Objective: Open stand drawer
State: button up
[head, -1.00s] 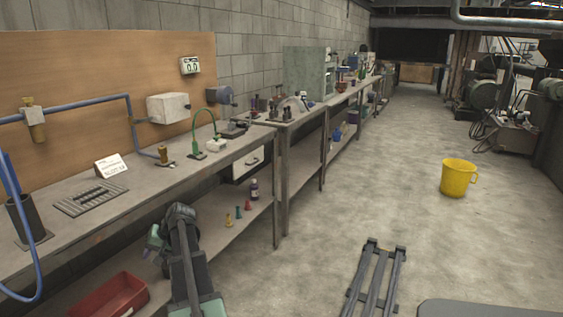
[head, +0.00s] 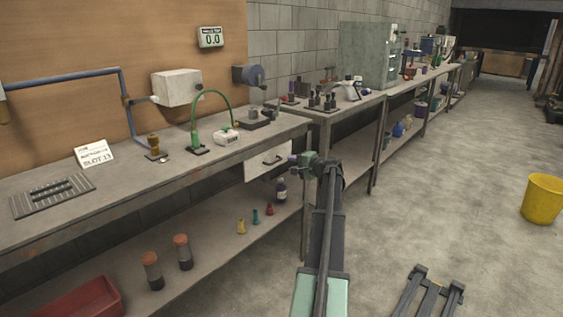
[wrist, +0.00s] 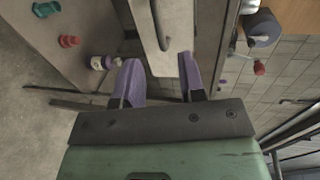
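The stand drawer has a white front (head: 256,172) under the bench top, at the right end of the near bench. It looks closed. Its handle (head: 271,160) is a short bar on the front. In the wrist view the drawer front (wrist: 181,30) and the bar handle (wrist: 160,22) lie just ahead of my fingers. My gripper (head: 293,158) is to the right of the handle in the head view. In the wrist view my gripper (wrist: 160,60) has its two purple fingers spread apart, with the handle lined up between them. Nothing is held.
The bench top (head: 130,185) hangs over the drawer. Below it, a shelf holds a dark bottle (head: 281,190), small coloured flasks (head: 255,217), orange-capped jars (head: 183,252) and a red bin (head: 85,300). A yellow bucket (head: 544,198) stands on the floor at right.

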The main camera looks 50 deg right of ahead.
aim_at(277, 161)
jog(key=b+x, duration=0.1)
jog(key=x, duration=0.8)
jog(key=shift+w+f+b, duration=0.15)
jog(key=shift+w+b, duration=0.1)
jog(key=shift+b, duration=0.15)
jog(key=shift+c, duration=0.3)
grip_shut()
